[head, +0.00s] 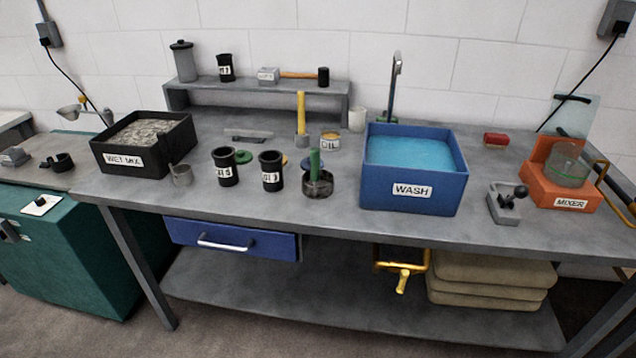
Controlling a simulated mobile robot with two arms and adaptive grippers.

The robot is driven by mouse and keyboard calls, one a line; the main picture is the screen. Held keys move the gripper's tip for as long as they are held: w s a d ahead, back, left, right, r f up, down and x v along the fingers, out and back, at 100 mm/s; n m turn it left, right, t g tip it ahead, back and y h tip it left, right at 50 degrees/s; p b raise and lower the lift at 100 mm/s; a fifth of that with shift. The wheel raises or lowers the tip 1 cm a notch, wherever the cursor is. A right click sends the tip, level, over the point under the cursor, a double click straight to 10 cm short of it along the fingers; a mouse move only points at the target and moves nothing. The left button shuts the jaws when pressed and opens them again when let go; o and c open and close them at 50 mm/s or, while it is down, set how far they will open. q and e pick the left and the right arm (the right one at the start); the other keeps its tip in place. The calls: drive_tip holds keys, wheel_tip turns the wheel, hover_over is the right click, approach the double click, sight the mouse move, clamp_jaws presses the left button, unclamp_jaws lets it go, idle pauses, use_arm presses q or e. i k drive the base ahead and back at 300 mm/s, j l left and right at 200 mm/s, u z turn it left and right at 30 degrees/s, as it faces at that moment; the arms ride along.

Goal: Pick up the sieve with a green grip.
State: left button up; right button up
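The sieve with a green grip appears to be the low, dark round piece (318,186) near the middle of the bench. Its green grip (314,162) stands upright. It sits on the grey bench top, right of a black labelled cup and left of the blue wash tub. Its mesh cannot be made out at this size. Neither of my grippers shows in the head view.
Two black cups (225,167) (271,171) stand close left of the sieve. The blue WASH tub (412,190) stands to its right. A yellow-handled tool (301,112) and an OIL tin (330,141) are behind. The bench front edge before it is clear.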

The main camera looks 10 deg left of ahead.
sight(317, 167)
drive_tip(key=i+j+z, duration=0.15)
drive_tip(key=j+z, duration=0.15)
drive_tip(key=j, duration=0.9)
drive_tip(key=j+z, duration=0.3)
drive_tip(key=j, duration=0.95)
